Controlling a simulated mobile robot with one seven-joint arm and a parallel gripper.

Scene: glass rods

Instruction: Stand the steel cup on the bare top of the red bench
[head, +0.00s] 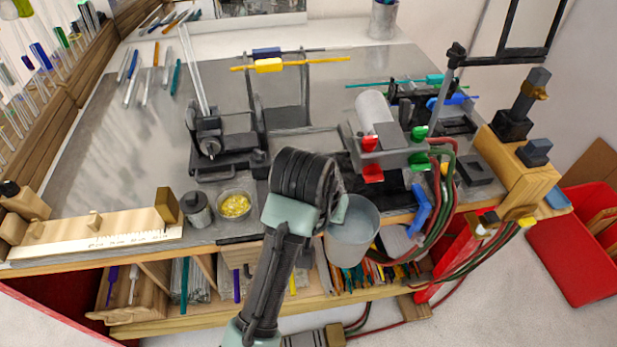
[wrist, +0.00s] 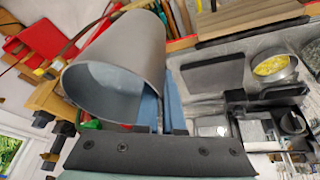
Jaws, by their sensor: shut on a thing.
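The steel cup (head: 350,245) is a plain grey, empty-looking cup. My gripper (head: 338,212) is shut on its rim and holds it roughly upright, mouth up, in front of the bench's front edge. In the wrist view the cup (wrist: 135,62) fills the upper left, with the gripper fingers (wrist: 162,108) at its wall. The red bench (head: 110,165) has a grey metal top, a wooden front edge and red side parts. Its top is bare in a wide patch at left and middle. My arm hides part of the bench front.
On the bench stand a burner unit (head: 375,140) with hoses, a black clamp stand (head: 215,145), a dish of yellow bits (head: 236,205), a small grey jar (head: 196,208) and a wooden ruler board (head: 95,235). Rods lie at the back left. A red bin (head: 570,265) stands right.

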